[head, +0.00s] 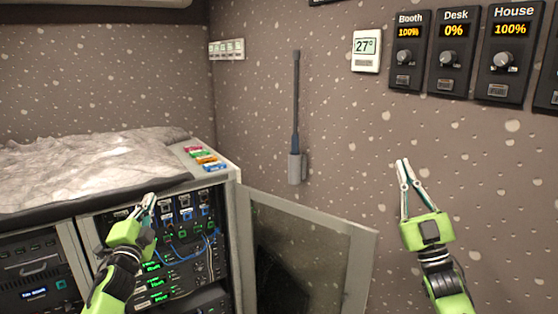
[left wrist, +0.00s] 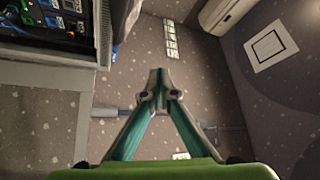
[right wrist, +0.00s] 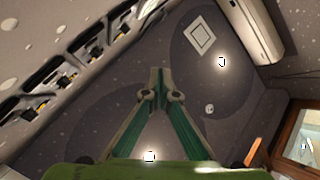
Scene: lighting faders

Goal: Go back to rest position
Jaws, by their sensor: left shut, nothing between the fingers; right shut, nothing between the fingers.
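My left gripper (head: 148,203) is shut and empty in front of the equipment rack at the lower left of the head view. Its closed fingertips also show in the left wrist view (left wrist: 158,80). My right gripper (head: 402,165) is shut and empty, raised in front of the speckled wall, below the fader panels. Its closed fingertips show in the right wrist view (right wrist: 157,77). The fader panels on the wall read Booth (head: 409,50) 100%, Desk (head: 453,52) 0% and House (head: 507,55) 100%.
An equipment rack (head: 232,245) with lit devices and blue cables stands at the left; its glass door (head: 360,262) hangs open between my arms. A thermostat (head: 366,51) reading 27° and an antenna (head: 296,110) are on the wall. Coloured items (head: 207,160) lie on the rack top.

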